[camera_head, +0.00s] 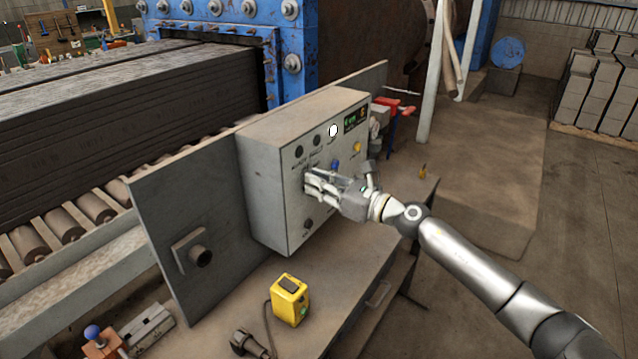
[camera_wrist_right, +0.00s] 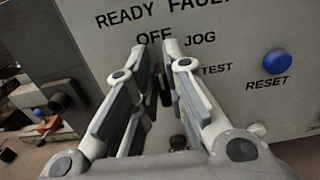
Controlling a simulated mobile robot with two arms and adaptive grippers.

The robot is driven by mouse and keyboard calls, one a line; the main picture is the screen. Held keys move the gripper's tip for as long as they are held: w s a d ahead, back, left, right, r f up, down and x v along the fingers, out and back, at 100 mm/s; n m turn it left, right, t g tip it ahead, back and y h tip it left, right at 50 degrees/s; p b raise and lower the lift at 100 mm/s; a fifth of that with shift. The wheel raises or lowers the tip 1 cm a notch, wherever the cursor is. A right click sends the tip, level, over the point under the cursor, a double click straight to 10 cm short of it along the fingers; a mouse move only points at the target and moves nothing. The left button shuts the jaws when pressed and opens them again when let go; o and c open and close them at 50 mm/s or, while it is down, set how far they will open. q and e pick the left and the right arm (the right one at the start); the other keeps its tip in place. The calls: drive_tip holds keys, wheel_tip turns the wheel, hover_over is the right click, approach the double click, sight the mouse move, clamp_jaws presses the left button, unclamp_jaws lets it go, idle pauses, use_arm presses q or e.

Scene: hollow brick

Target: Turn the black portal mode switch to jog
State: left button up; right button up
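The grey control box (camera_head: 270,165) stands on the bench with its labelled front facing my right arm. My right gripper (camera_head: 312,186) is at this front and hides the mode switch in the head view. In the right wrist view, the black portal mode switch (camera_wrist_right: 164,90) shows as a small dark knob between the fingers of my right gripper (camera_wrist_right: 158,50), under the OFF, JOG and TEST labels. The fingers stand apart on either side of it. I cannot tell whether they touch it or exactly where it points. My left gripper is not in view.
A blue RESET button (camera_wrist_right: 277,61) sits right of the switch. A yellow box (camera_head: 289,300) with a black top and a dark connector (camera_head: 247,343) lie on the bench in front. A grey panel (camera_head: 185,225) stands left of the control box. Floor at right is open.

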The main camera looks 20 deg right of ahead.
clamp_jaws()
drive_tip(key=shift+w+d+f+m+p, duration=0.15)
drive_tip(key=shift+m+p, duration=0.35)
drive_tip(key=shift+m, duration=0.95)
drive_tip(key=shift+w+d+m+p, duration=0.2)
drive_tip(key=shift+m+p, duration=0.25)
drive_tip(key=shift+m, duration=1.05)
drive_tip(key=shift+w+d+f+m+p, duration=0.15)
drive_tip(key=shift+m+p, duration=0.35)
drive_tip(key=shift+m, duration=0.95)
drive_tip(key=shift+d, duration=0.1)
drive_tip(key=o, duration=0.6)
unclamp_jaws()
